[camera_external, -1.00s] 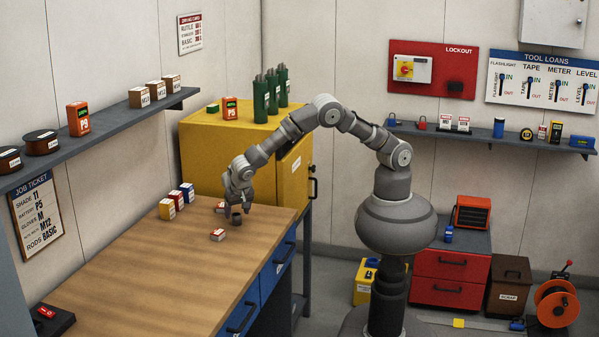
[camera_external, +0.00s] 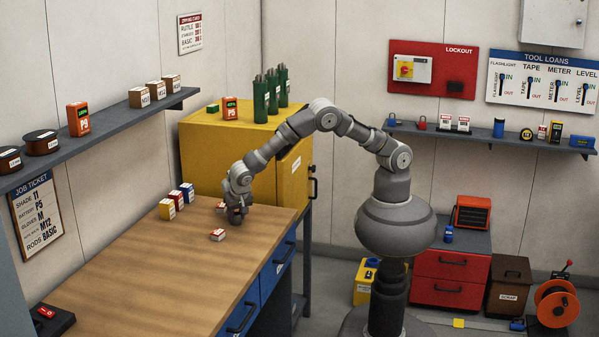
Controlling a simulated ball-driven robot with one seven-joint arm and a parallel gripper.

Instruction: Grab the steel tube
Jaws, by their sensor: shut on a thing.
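My gripper (camera_external: 237,214) is low over the far end of the wooden bench, pointing down. It is shut on the steel tube, a short dark grey cylinder. The tube is almost wholly hidden by the fingers, so its exact pose and whether it still touches the bench cannot be told.
A small red and white box (camera_external: 217,235) lies on the wooden bench (camera_external: 150,275) just in front of my gripper. Yellow (camera_external: 167,209), red (camera_external: 177,199) and blue (camera_external: 187,193) boxes stand to its left. A yellow cabinet (camera_external: 220,150) stands behind. The bench's near middle is clear.

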